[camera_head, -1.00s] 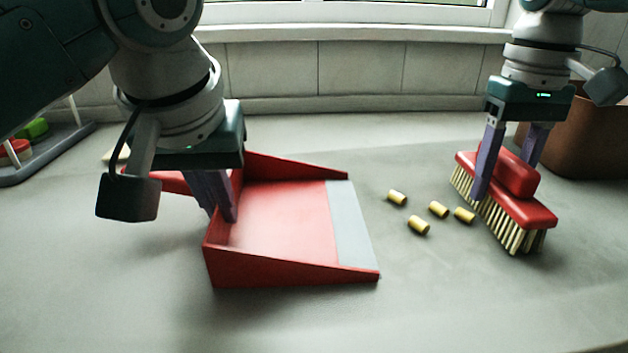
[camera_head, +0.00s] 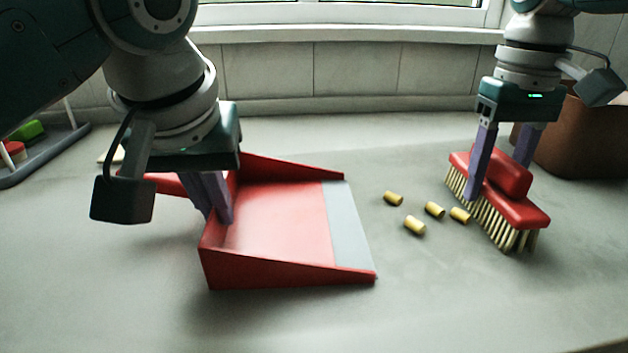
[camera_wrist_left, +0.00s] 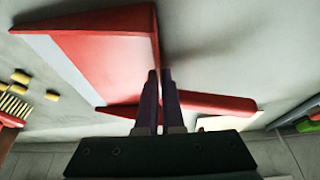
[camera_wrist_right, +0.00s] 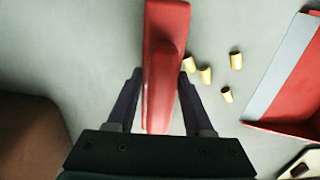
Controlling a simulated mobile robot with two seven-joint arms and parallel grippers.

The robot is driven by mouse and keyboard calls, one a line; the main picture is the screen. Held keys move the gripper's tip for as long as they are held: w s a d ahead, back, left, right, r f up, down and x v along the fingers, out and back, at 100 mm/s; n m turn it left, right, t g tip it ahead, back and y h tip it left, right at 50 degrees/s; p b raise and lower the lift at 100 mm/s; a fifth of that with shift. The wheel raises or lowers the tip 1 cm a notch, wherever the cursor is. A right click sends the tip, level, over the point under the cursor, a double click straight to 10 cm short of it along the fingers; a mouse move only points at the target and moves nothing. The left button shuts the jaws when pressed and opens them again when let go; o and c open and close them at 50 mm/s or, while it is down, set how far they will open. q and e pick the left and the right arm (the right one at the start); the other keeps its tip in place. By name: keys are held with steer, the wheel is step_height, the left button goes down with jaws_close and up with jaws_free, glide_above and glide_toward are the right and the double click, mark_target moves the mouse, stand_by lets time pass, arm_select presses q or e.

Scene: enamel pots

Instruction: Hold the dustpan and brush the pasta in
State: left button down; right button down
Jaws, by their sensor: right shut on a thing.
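The red dustpan (camera_head: 275,215) lies on the counter with its grey lip (camera_head: 347,230) facing right, toward the pasta. My left gripper (camera_head: 222,215) is at its rear; in the left wrist view the fingers (camera_wrist_left: 160,85) are close together on either side of the back wall, beside the handle (camera_wrist_left: 215,103). My right gripper (camera_head: 497,175) is shut on the red brush (camera_head: 515,205), bristles down; its fingers flank the brush in the right wrist view (camera_wrist_right: 166,60). Several yellow pasta pieces (camera_head: 414,225) lie between lip and brush, the nearest close to the bristles. The dustpan floor looks empty.
A brown container (camera_head: 580,140) stands behind the brush at the right. A grey rack (camera_head: 45,160) with green and red items is at the far left. The wall and window sill bound the back. The front of the counter is clear.

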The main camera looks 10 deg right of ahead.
steer(key=shift+d, duration=0.1)
stand_by(0.4)
steer(key=shift+d+r, duration=0.15)
steer(key=shift+d, duration=0.05)
steer(key=shift+a, duration=0.1)
steer(key=shift+a, duration=0.2)
steer(key=shift+d, duration=0.1)
stand_by(1.0)
steer(key=shift+d, duration=0.2)
steer(key=shift+a, duration=0.15)
